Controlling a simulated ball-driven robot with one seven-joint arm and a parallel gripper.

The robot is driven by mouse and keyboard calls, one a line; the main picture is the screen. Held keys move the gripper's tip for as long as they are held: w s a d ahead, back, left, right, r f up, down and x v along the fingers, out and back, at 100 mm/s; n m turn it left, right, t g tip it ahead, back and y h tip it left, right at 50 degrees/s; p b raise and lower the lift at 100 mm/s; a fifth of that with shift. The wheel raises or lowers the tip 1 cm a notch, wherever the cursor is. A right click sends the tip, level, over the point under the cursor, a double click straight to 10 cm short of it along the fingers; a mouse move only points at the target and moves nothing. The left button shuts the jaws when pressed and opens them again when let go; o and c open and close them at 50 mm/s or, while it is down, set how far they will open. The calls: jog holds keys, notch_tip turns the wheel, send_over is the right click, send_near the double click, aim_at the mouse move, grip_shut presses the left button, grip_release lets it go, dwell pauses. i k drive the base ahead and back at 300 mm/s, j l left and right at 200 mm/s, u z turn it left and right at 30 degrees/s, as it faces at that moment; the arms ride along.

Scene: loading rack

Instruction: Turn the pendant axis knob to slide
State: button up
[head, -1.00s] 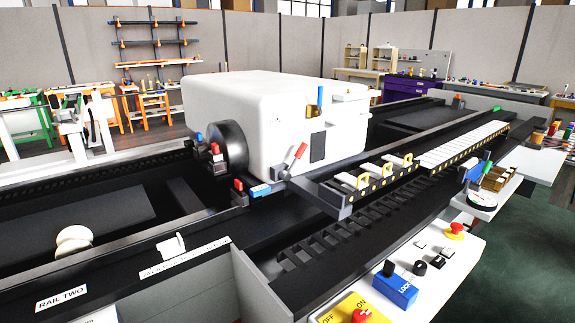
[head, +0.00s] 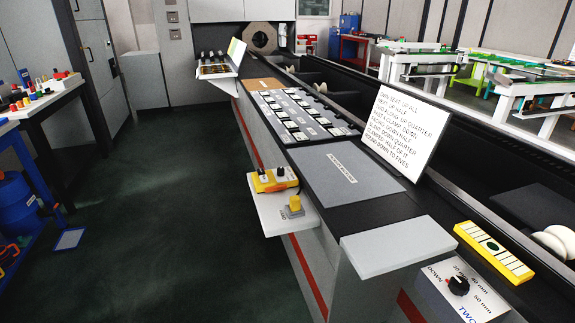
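A yellow control box (head: 273,180), which may be the pendant, lies on a small white shelf (head: 268,218) at the side of the long bench. It carries a dark knob (head: 280,171) and another dark part at its left end. Its markings are too small to read, so I cannot tell where the knob points. A yellow button or knob (head: 294,203) on a grey base stands in front of it. My gripper is in neither head frame.
A panel with a black knob (head: 459,285) is marked DOWN, 30, 40 and 50 mm. A sign board (head: 409,133) stands on the bench beside a grey plate (head: 345,179).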

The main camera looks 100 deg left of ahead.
aim_at(280, 171)
jog(key=u, duration=2.65)
